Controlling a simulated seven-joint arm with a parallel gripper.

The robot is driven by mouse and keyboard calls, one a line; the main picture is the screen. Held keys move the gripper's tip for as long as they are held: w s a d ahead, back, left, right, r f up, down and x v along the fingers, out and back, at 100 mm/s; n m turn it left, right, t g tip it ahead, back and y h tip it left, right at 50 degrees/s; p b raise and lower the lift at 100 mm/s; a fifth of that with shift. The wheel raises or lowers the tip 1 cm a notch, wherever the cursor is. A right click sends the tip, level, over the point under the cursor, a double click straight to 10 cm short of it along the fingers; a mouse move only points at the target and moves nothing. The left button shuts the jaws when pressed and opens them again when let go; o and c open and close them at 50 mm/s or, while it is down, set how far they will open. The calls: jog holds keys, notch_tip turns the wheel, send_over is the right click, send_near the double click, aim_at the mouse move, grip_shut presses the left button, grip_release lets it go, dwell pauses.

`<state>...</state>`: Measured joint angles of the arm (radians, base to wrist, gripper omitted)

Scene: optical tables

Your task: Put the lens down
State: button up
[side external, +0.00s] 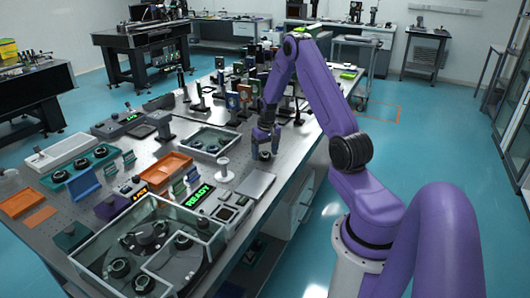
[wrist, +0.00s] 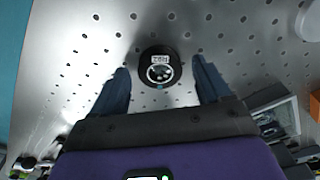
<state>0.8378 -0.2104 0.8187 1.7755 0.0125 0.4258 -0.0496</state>
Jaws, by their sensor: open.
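The lens (wrist: 160,66) is a small round black mount with a pale label on its face. In the wrist view it sits on the perforated metal table top (wrist: 215,25), between and just beyond my fingertips. My gripper (wrist: 160,80) is open, with a finger on each side of the lens and a visible gap to each. In the side view my gripper (side external: 265,145) points down close to the table, and the dark lens (side external: 265,156) shows small beneath it.
A white round post (side external: 223,168) and a flat grey plate (side external: 256,184) stand near my gripper. Upright optics (side external: 235,100) crowd the table behind it. Trays, a glass-walled box (side external: 150,245) and a green display (side external: 198,195) lie to the left. The table's right edge is close.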

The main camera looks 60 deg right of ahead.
aim_at(267, 156)
notch_tip(267, 156, up, 12)
jog(key=s, duration=0.1)
jog(key=s+a+r+n+y, duration=0.1)
jog(key=a+r+n, duration=0.25)
jog(key=a, duration=1.05)
jog(key=s+a+r+n, duration=0.15)
jog(key=a+n, duration=0.35)
jog(key=a, duration=0.9)
jog(key=s+a+r+n, duration=0.1)
jog(key=s+a+n, duration=0.4)
jog(key=s+a, duration=0.4)
jog(key=s+a+n, duration=0.1)
jog(key=s+n, duration=0.1)
jog(key=s, duration=0.4)
jog(key=s+a+n+g, duration=0.1)
jog(key=s+n, duration=0.2)
jog(key=s, duration=0.4)
jog(key=shift+s+a+r+n, duration=0.2)
jog(key=shift+a+r+n, duration=0.05)
jog(key=shift+a+n, duration=0.15)
jog(key=shift+o, duration=0.5)
jog(key=shift+s, duration=0.3)
